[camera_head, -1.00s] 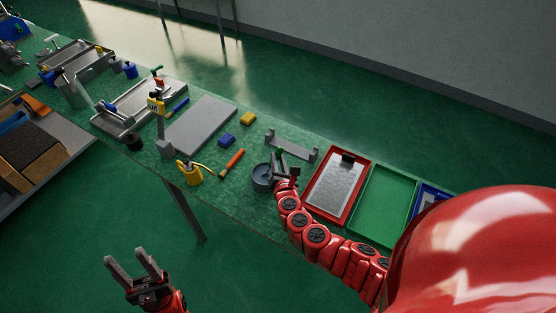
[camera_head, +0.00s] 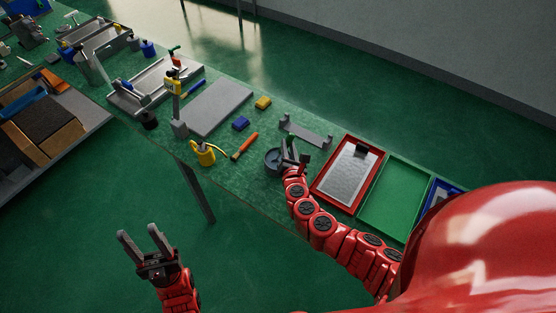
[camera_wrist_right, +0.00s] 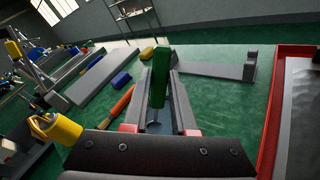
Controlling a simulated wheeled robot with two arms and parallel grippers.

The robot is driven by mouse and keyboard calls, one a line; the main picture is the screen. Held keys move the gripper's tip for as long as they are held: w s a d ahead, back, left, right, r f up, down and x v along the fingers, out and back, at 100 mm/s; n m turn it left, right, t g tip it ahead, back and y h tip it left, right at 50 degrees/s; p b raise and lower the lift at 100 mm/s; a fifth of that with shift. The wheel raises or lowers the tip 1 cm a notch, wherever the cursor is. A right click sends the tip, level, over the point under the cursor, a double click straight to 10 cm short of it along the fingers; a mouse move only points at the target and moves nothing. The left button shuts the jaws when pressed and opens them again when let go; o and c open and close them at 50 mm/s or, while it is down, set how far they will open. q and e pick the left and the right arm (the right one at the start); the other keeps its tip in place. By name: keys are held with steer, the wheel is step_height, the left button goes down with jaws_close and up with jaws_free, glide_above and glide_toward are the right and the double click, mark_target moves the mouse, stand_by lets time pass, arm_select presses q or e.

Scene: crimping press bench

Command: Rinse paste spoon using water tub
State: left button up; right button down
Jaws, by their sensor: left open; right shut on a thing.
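The water tub looks to be the small dark round tub (camera_head: 272,162) on the green bench in the head view. My right gripper (camera_head: 291,150) is at the tub's right rim, its fingers over or beside it; I cannot tell which. In the right wrist view the right gripper (camera_wrist_right: 158,95) is shut on the paste spoon, whose green handle (camera_wrist_right: 160,75) stands up between the fingers. The spoon's lower end is mostly hidden, so whether it is in water cannot be told. My left gripper (camera_head: 138,233) is open and empty, away from the bench over the floor.
Right of the tub are a red-rimmed tray (camera_head: 376,160) and a green tray (camera_head: 395,190). A grey bracket (camera_head: 306,132) stands behind. To the left lie an orange-handled brush (camera_head: 246,145), a yellow pot (camera_head: 204,155), a blue block (camera_head: 241,123) and a grey plate (camera_head: 219,106).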

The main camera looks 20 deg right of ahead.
steer(key=shift+d, duration=1.15)
stand_by(0.4)
steer(key=shift+r, duration=0.15)
step_height(320, 180, up, 6)
steer(key=p, duration=0.5)
steer(key=shift+r, duration=0.2)
stand_by(0.9)
